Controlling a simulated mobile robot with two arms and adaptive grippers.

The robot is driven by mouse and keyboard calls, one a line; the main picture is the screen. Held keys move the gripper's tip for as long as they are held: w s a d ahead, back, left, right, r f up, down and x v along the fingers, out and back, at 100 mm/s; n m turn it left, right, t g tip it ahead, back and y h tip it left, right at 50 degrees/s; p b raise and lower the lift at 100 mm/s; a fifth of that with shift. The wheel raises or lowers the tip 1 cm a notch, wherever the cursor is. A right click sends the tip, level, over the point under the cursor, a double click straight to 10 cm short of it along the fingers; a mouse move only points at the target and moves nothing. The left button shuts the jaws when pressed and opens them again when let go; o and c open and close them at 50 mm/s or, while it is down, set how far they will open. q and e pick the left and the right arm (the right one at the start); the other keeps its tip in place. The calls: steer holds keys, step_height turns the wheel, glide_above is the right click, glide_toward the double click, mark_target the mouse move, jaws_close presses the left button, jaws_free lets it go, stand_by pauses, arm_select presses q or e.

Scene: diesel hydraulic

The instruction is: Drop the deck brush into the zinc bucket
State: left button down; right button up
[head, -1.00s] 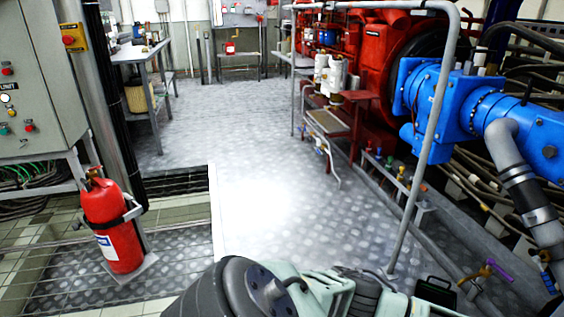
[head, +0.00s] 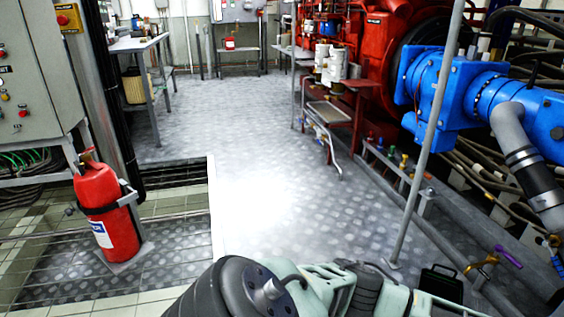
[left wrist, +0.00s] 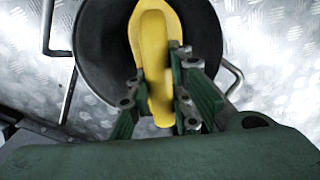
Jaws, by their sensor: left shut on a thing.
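In the left wrist view a yellow object (left wrist: 155,40), which looks like the deck brush, stands lengthwise between the green fingers of my left gripper (left wrist: 160,88). The gripper is shut on it. Behind it is a dark round open container (left wrist: 95,60), seen from above, which looks like the zinc bucket. The yellow object overlaps its opening; I cannot tell how high above or how far inside it is. In the head view neither the gripper, the brush nor the bucket can be made out. My right gripper is not in view.
Metal bars (left wrist: 47,30) flank the container. In the head view, a fire extinguisher (head: 103,205) stands left, an upright rail (head: 428,135) and blue machinery (head: 445,95) stand right. A black case (head: 441,284) is at the lower right. The central plate floor (head: 255,190) is clear.

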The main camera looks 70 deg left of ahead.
arm_select(q)
steer(key=c, duration=1.5)
jaws_free()
step_height(320, 180, up, 12)
steer(key=shift+f, duration=0.1)
